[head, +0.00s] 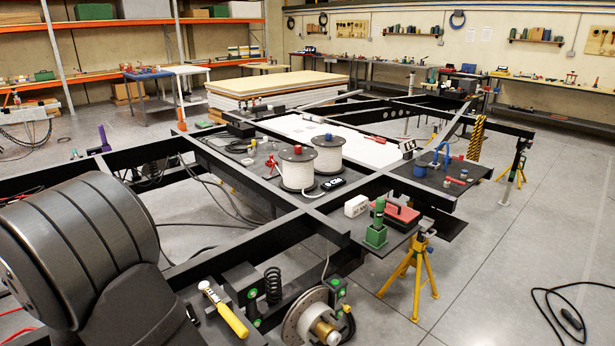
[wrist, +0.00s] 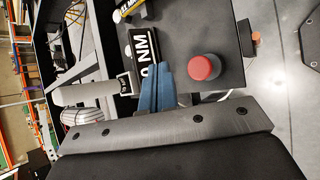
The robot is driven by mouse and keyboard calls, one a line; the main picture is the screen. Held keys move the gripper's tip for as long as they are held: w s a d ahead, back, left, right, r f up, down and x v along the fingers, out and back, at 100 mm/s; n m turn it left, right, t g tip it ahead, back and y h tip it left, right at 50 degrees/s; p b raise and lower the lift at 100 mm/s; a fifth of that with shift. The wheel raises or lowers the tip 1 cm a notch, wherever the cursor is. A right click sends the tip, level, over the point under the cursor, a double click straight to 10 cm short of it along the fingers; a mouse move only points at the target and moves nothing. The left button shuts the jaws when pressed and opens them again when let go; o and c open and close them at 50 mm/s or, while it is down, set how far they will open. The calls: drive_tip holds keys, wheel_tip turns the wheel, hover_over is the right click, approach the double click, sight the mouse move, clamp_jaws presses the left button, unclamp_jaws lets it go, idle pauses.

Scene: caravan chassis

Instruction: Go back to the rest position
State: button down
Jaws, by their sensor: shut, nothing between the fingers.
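My gripper (wrist: 158,68) shows in the wrist view as two blue fingers side by side, closed together. Nothing is seen held between them. The fingers overlap a black plate with white "0 NM" lettering (wrist: 145,48) in the picture; I cannot tell whether they touch it. A round red-topped knob (wrist: 204,67) stands to their right on a dark surface. In the head view my large dark arm link fills the lower left, and my gripper does not show there.
The black chassis frame (head: 328,228) spans the head view, carrying two white cable reels (head: 297,172). A yellow-handled tool (head: 232,320) lies at the front. A yellow stand (head: 413,275) supports the right side. A cable (head: 548,308) lies on otherwise clear floor at right.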

drive_tip(key=shift+r, duration=0.8)
